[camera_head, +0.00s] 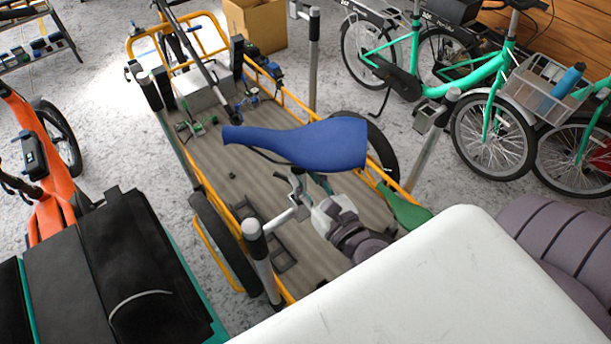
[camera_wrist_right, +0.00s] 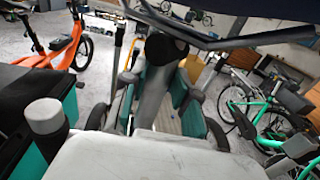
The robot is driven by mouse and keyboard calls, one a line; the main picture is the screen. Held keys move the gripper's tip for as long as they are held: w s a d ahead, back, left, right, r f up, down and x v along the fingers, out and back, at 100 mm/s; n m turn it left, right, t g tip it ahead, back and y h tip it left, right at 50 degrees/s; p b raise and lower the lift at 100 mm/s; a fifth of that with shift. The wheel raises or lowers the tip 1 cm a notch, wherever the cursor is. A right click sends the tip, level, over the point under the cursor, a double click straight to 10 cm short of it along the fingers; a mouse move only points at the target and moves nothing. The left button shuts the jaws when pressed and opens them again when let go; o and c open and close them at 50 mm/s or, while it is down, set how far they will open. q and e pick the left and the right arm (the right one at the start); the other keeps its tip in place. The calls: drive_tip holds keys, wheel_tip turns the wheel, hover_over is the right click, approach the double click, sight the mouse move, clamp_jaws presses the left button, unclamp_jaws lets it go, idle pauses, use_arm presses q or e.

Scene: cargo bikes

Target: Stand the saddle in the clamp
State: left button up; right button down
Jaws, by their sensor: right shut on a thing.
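The blue saddle (camera_head: 300,143) is raised above the cargo bed in the head view, its broad end to the right and its narrow end to the left. My right gripper (camera_head: 311,192) is below it, shut on the saddle's post. In the right wrist view the grey post (camera_wrist_right: 155,85) stands between my gripper's teal pads (camera_wrist_right: 163,82), and the saddle's dark underside (camera_wrist_right: 235,33) crosses the top. A silver clamp-like bracket (camera_head: 278,220) juts from a near post beside my gripper. Another bracket (camera_head: 430,116) tops a post at right. I cannot tell which is the task's clamp. My left gripper is not in view.
The yellow-framed cargo bed (camera_head: 225,168) holds small green and dark parts and a green saddle (camera_head: 405,208). Upright posts surround it. An orange bike (camera_head: 48,195) and black bags (camera_head: 130,260) are at left; teal bikes (camera_head: 490,75) are at right. A cardboard box (camera_head: 258,25) stands behind.

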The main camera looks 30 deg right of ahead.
drive_tip(key=c, duration=0.8)
unclamp_jaws()
drive_tip(key=shift+s+f, duration=0.1)
drive_tip(key=shift+f, duration=0.05)
drive_tip(key=s, duration=1.2)
